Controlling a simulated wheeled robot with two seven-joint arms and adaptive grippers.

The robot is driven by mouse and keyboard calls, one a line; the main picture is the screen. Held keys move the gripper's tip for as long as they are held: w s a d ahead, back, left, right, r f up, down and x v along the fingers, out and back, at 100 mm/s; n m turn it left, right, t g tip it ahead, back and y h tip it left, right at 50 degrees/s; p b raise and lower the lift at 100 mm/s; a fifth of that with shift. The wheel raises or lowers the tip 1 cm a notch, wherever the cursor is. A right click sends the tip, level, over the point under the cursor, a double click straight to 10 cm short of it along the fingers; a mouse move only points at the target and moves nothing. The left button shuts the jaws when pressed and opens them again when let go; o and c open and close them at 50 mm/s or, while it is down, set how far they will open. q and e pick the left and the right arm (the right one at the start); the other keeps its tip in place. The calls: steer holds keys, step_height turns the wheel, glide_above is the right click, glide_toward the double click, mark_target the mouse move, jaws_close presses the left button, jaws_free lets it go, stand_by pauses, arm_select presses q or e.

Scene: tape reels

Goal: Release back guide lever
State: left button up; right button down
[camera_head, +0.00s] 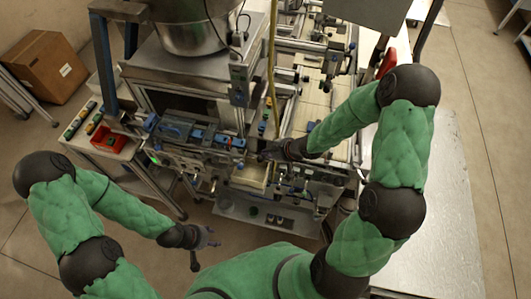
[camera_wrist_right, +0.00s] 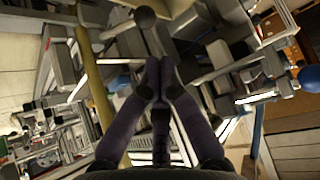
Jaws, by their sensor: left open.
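My right gripper (camera_head: 266,153) reaches in from the right to the middle of the machine in the head view. In the right wrist view its fingers (camera_wrist_right: 158,68) come together at their tips, and I see nothing clearly held between them. A round dark knob (camera_wrist_right: 145,16) shows just past the fingertips; whether they touch it is unclear. I cannot tell for sure which part is the back guide lever. My left gripper (camera_head: 210,238) is open and empty, low in front of the machine and apart from it.
The machine's blue-and-grey rail (camera_head: 190,133) runs left of my right gripper. A yellow hose (camera_head: 271,60) hangs close by. A steel pot (camera_head: 194,30) stands above. A red bin (camera_head: 108,140) and a cardboard box (camera_head: 45,66) are at the left. Floor is clear around my left gripper.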

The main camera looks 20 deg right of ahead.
steer(key=x, duration=0.7)
steer(key=shift+w+a+f+b, duration=0.2)
steer(key=shift+f+b, duration=0.1)
steer(key=shift+b, duration=0.05)
steer(key=shift+s+a, duration=0.1)
